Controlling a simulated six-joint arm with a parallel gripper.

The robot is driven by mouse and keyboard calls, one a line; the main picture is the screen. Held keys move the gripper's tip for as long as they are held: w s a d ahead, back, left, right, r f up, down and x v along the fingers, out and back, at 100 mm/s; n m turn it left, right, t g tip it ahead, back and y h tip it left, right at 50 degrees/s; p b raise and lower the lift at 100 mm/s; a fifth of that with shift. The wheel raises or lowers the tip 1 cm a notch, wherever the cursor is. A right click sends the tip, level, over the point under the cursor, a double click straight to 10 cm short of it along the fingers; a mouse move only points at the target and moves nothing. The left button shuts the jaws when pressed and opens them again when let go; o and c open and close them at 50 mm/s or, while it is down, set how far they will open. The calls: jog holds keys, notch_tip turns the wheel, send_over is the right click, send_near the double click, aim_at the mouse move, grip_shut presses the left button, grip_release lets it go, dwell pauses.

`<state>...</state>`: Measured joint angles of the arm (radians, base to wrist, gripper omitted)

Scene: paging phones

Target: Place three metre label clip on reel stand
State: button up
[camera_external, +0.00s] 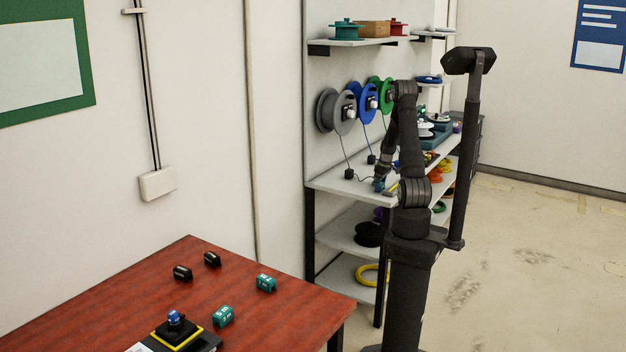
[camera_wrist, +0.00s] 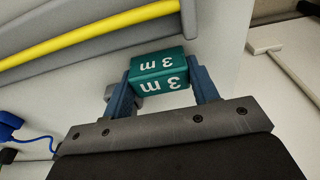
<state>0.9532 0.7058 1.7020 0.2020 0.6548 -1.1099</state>
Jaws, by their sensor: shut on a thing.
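A teal label clip (camera_wrist: 159,68) with white "3 m" on two faces is between the blue fingers of my gripper (camera_wrist: 160,84) in the wrist view. My gripper is shut on it. In the external view my gripper (camera_external: 379,184) is low over the front left of the grey workbench (camera_external: 340,184), and the clip is too small to make out clearly. Grey, blue and green reels (camera_external: 345,112) hang in a row on the wall behind the bench. I cannot tell for sure which part is the reel stand.
A grey channel with a yellow strip (camera_wrist: 95,38) lies beyond the clip. A blue plug (camera_wrist: 9,124) with a cable is at left. On the red table (camera_external: 120,295) are teal clips (camera_external: 266,283), black clips (camera_external: 182,272) and a yellow-edged device (camera_external: 175,333). Shelves below the bench hold rings.

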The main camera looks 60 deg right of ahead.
jog(key=shift+f, duration=0.1)
jog(key=o, duration=1)
jog(key=shift+o, duration=0.2)
notch_tip(320, 180, up, 12)
jog(key=s, duration=0.2)
